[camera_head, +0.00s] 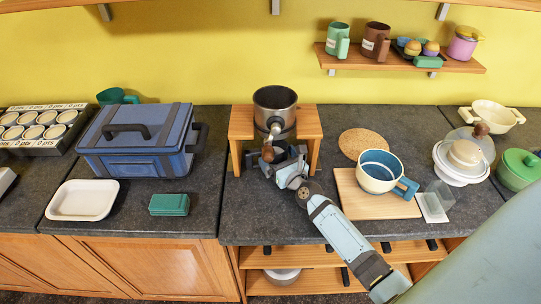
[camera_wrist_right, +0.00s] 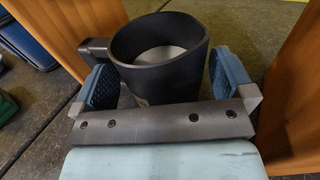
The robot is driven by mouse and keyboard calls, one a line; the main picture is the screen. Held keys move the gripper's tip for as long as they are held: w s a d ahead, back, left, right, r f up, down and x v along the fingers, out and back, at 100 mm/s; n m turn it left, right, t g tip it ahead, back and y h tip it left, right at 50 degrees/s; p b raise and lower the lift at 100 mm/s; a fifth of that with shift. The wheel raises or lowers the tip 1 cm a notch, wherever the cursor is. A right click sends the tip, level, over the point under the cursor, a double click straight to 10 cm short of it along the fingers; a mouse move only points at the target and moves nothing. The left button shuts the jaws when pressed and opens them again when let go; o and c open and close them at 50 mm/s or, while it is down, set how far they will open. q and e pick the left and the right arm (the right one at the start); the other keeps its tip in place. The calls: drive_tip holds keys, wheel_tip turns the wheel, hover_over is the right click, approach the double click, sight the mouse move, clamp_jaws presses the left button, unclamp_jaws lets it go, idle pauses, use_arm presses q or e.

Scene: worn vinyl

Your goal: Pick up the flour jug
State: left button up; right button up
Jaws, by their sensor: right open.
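The flour jug (camera_wrist_right: 158,62) is a dark grey, round, open-topped vessel with pale white contents in the right wrist view. A squarish handle sticks out at its left. It stands upright under the small wooden stand. My right gripper (camera_wrist_right: 165,84) is open, with one blue-padded finger on each side of the jug; I cannot tell whether the pads touch it. In the head view the right gripper (camera_head: 283,164) reaches in at the front of the stand, and the jug there is mostly hidden by the gripper and the pot handle. My left gripper is not in view.
The wooden stand (camera_head: 241,124) has legs on both sides of the gripper and a metal pot (camera_head: 275,103) on top, its handle pointing forward. A blue toolbox (camera_head: 137,143) stands left. A cutting board (camera_head: 370,205) with a blue-and-cream mug (camera_head: 379,172) lies right.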

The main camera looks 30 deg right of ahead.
drive_tip(key=shift+c, duration=1.3)
drive_tip(key=shift+r, duration=0.1)
drive_tip(key=c, duration=0.8)
